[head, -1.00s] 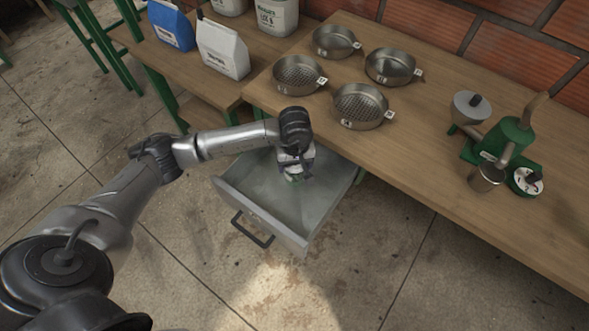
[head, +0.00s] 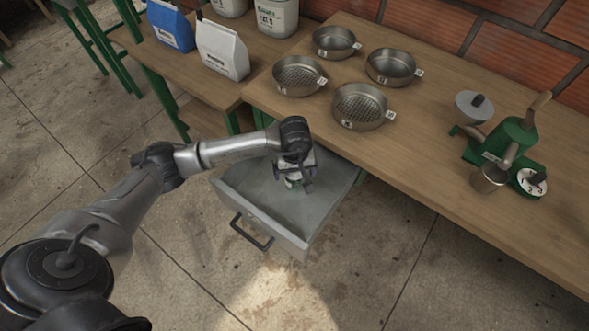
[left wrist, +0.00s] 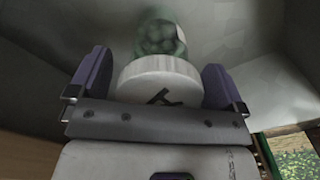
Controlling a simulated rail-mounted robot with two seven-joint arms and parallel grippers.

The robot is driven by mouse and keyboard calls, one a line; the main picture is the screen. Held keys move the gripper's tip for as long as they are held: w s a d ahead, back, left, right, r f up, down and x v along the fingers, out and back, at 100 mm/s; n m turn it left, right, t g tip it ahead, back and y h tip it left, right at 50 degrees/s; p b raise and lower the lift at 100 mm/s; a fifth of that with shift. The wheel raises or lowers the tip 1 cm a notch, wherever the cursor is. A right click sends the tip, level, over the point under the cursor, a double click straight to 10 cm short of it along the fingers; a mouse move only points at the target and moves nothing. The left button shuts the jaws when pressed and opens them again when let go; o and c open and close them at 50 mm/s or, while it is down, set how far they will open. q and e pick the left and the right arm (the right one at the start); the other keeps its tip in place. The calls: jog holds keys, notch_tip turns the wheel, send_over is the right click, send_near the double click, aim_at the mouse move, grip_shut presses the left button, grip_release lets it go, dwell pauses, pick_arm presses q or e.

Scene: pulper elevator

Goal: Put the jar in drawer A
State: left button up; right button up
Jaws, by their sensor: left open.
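The jar (left wrist: 160,72) has a white lid with a dark mark and a clear greenish body with round green contents. In the left wrist view it sits between the spread fingers of my left gripper (left wrist: 156,88), with a gap on each side. In the head view, my left gripper (head: 296,178) points down inside the open grey drawer (head: 262,214), and the jar is mostly hidden beneath it. The drawer's floor and walls surround the jar; I cannot tell exactly how its base rests. My right gripper is not in view.
The drawer, with a black handle (head: 251,231), is pulled out below the wooden table (head: 440,150). Several metal sieves (head: 360,106) and a green machine (head: 508,140) stand on the table. Bags (head: 222,50) and white tubs stand on the lower bench at left.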

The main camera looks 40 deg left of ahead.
pick_arm(q)
jog(key=shift+r, duration=0.3)
notch_tip(320, 180, up, 10)
jog(key=p, duration=0.3)
jog(key=shift+f, duration=0.15)
jog(key=shift+d+r+p, duration=0.1)
jog(key=shift+r+p, duration=0.35)
jog(key=shift+r, duration=0.6)
jog(key=shift+d, duration=0.1)
